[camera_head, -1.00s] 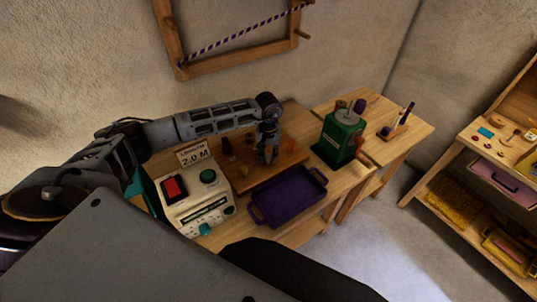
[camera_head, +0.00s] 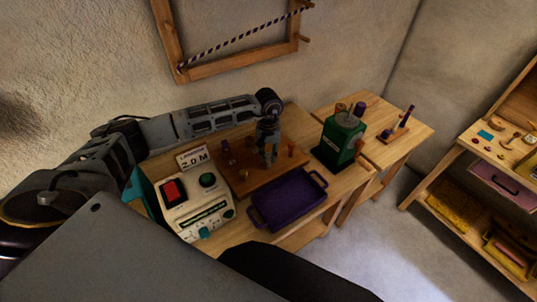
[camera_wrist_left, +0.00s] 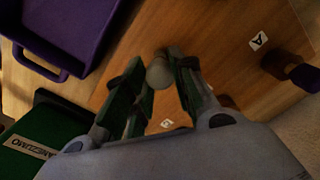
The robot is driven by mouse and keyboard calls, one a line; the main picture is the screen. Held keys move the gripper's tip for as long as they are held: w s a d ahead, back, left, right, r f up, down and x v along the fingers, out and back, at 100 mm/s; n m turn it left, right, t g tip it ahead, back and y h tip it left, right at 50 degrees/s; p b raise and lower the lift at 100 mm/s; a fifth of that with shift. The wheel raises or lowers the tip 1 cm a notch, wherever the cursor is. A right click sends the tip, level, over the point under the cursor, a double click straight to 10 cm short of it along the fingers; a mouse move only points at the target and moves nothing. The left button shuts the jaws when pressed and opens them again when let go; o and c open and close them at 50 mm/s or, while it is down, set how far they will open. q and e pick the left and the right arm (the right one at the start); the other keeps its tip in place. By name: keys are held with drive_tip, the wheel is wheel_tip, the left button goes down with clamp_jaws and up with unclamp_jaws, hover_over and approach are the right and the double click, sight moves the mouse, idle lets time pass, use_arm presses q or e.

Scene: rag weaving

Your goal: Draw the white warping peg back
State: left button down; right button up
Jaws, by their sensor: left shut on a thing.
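The white warping peg (camera_wrist_left: 160,73) shows as a pale grey rounded end between my left fingertips in the left wrist view. My left gripper (camera_wrist_left: 155,85) is shut on it, with the dark green-grey fingers on both sides. In the head view, my left gripper (camera_head: 267,157) points down over the brown peg board (camera_head: 262,183), and its fingers hide the peg there. I cannot tell whether the peg's lower end is still in the board. A purple-topped peg (camera_wrist_left: 303,76) stands apart on the board in the wrist view. My right gripper is not in view.
A purple tray (camera_head: 258,214) lies in front of the board. A cream control box (camera_head: 180,208) stands left, and a green machine (camera_head: 340,143) with a side crank stands right. Small orange (camera_head: 291,148) and yellow (camera_head: 243,174) pieces sit on the board near the gripper.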

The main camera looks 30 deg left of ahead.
sight(268, 154)
use_arm(q)
drive_tip(key=c, duration=1.5)
unclamp_jaws()
drive_tip(key=shift+w+r, duration=0.15)
drive_tip(key=shift+r, duration=0.15)
drive_tip(key=shift+c, duration=0.2)
drive_tip(key=o, duration=0.4)
drive_tip(key=shift+c, duration=0.2)
drive_tip(key=shift+f, duration=0.1)
wheel_tip(268, 154, up, 12)
